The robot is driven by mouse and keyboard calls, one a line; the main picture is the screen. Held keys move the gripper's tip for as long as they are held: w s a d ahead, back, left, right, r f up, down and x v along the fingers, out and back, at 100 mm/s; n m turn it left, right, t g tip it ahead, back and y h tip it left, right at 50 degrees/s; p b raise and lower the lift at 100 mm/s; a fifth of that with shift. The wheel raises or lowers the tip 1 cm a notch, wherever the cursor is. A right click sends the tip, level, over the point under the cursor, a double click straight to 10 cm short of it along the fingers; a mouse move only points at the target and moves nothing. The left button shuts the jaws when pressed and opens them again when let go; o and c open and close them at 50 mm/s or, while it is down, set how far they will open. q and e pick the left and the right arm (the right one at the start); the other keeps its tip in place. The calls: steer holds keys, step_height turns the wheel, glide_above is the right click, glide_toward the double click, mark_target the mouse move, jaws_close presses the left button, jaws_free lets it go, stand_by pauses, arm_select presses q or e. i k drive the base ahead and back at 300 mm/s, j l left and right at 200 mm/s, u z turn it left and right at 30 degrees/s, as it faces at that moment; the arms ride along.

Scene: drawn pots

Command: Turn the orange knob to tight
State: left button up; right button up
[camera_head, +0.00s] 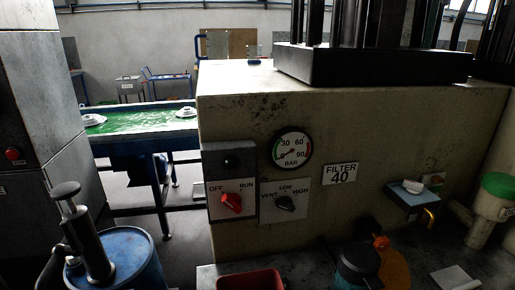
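A small orange knob (381,242) is low on the front of the beige machine (400,130), right of centre. It sits just below a dark round fitting (368,228). No tight or loose marking is readable beside it. A larger orange rounded thing (396,268) is just below it, partly hidden behind a dark teal-topped container (357,258); whether the two orange parts are joined I cannot tell. Neither of my grippers shows in the head view.
A red OFF/RUN switch (232,202), a black VENT/LOW/HIGH selector (285,203) and a BAR gauge (292,149) are on the machine front. A blue shelf (412,198) sticks out at right. A red tray (249,280) is at the bottom. A blue drum (130,262) stands left.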

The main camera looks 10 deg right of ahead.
mark_target(382, 243)
steer(key=k+l+z, duration=0.1)
steer(key=l+z, duration=0.35)
steer(key=k+l+z, duration=0.1)
steer(key=l+z, duration=0.2)
steer(key=z, duration=0.2)
steer(key=i+l+u, duration=0.1)
steer(key=l+u, duration=0.15)
steer(key=u, duration=0.25)
steer(key=i+l+u, duration=0.1)
steer(key=l+u, duration=0.2)
steer(key=u, duration=0.2)
steer(key=l+u, duration=0.25)
steer(key=u, duration=0.2)
